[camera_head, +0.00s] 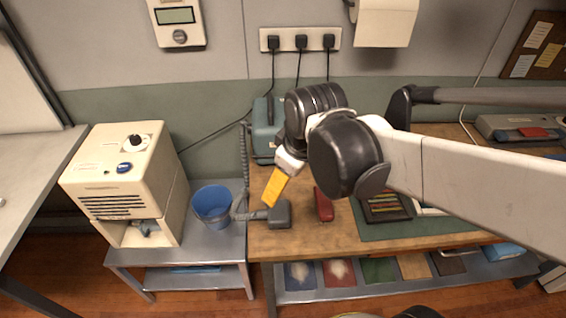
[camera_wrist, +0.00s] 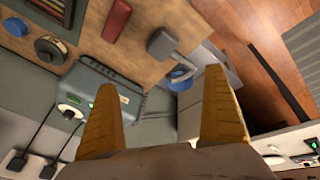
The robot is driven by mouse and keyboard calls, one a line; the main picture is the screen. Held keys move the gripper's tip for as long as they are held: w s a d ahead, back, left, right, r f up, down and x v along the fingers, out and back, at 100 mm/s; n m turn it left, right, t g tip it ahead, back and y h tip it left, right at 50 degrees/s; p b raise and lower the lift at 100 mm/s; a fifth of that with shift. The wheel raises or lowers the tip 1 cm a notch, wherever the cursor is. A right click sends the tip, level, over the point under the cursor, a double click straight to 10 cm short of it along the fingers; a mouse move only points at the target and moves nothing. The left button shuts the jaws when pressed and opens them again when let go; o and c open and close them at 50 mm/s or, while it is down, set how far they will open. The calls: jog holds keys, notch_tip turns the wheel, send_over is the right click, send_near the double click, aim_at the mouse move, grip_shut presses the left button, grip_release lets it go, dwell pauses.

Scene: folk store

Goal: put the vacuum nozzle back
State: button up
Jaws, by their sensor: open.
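The vacuum nozzle (camera_head: 279,214), a dark grey block with a tube, lies on the left front corner of the wooden workbench (camera_head: 290,242). Its tube points left over the edge to a grey ribbed hose (camera_head: 243,165). In the wrist view the nozzle (camera_wrist: 162,43) shows beyond my fingertips. A teal box-shaped unit (camera_head: 262,140) stands behind it on the bench; it also shows in the wrist view (camera_wrist: 118,88). My gripper (camera_head: 275,186), with yellow fingers, hangs above and just behind the nozzle. In the wrist view my gripper (camera_wrist: 162,88) is open, with nothing between the fingers.
A blue bucket (camera_head: 212,204) and a cream machine (camera_head: 125,175) stand on a metal cart at left. A red object (camera_head: 323,205) lies right of the nozzle, near a green mat (camera_head: 375,230). Plugged cables hang from a wall socket strip (camera_head: 300,39) behind the teal unit.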

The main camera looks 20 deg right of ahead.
jog(key=s+r+m+t, duration=0.2)
jog(key=s+m+t, duration=0.1)
jog(key=s+m, duration=0.3)
jog(key=shift+r, duration=0.4)
dwell(1.6)
